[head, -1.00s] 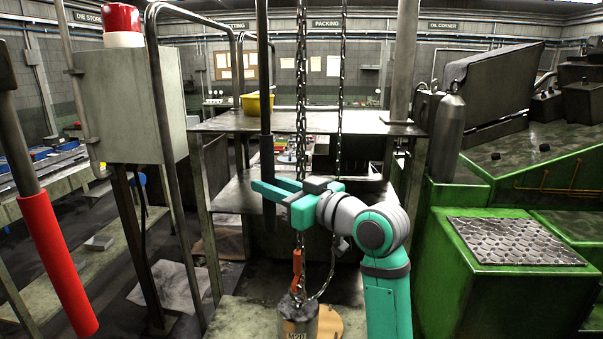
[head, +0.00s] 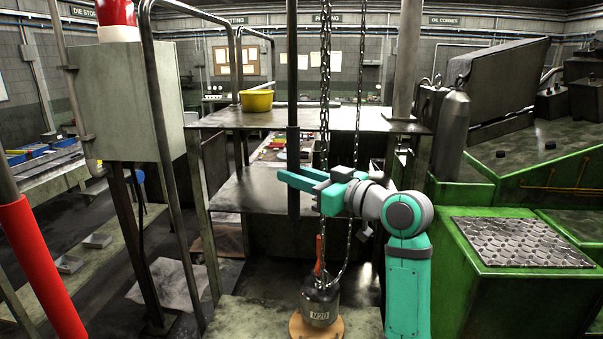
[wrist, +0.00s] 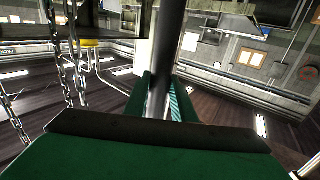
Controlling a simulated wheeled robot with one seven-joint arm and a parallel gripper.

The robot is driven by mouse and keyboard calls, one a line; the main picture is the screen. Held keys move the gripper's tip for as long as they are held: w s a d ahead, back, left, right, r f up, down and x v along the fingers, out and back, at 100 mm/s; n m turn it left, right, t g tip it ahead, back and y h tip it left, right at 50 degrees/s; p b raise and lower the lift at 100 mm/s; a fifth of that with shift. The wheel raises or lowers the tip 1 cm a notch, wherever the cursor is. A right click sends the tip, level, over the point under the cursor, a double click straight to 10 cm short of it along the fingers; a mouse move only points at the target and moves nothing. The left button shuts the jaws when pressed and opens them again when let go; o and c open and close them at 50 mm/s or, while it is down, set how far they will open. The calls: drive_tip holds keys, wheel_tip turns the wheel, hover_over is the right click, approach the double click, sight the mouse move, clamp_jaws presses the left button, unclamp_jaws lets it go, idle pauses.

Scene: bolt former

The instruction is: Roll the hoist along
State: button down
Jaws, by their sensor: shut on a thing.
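The hoist's two chains (head: 324,90) hang from above the picture. An orange-red hook piece (head: 319,256) at their lower end meets a dark pot-like load marked M20 (head: 320,303). A round wooden disc (head: 300,328) shows under the load; I cannot tell whether they touch. A dark upright bar (head: 292,60) with a thicker lower part hangs left of the chains. My gripper (head: 290,180) is shut on this bar's lower part, and the wrist view shows the bar (wrist: 166,50) between its fingers (wrist: 163,98). The hoist's top is out of view.
A steel shelf table (head: 230,120) with a yellow bin (head: 257,101) stands behind. A grey control box (head: 120,100) and bent rail (head: 165,130) stand left, with a red-sleeved bar (head: 38,265) nearer. Green machine bodies (head: 480,300) fill the right.

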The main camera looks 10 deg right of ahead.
drive_tip(key=shift+w+d+f, duration=0.2)
drive_tip(key=shift+w+d, duration=0.1)
drive_tip(key=shift+w, duration=0.15)
drive_tip(key=shift+w+d, duration=0.1)
drive_tip(key=shift+d, duration=0.05)
drive_tip(key=c, duration=1.2)
unclamp_jaws()
drive_tip(key=shift+o, duration=0.2)
drive_tip(key=shift+r, duration=0.1)
drive_tip(key=shift+d, duration=0.1)
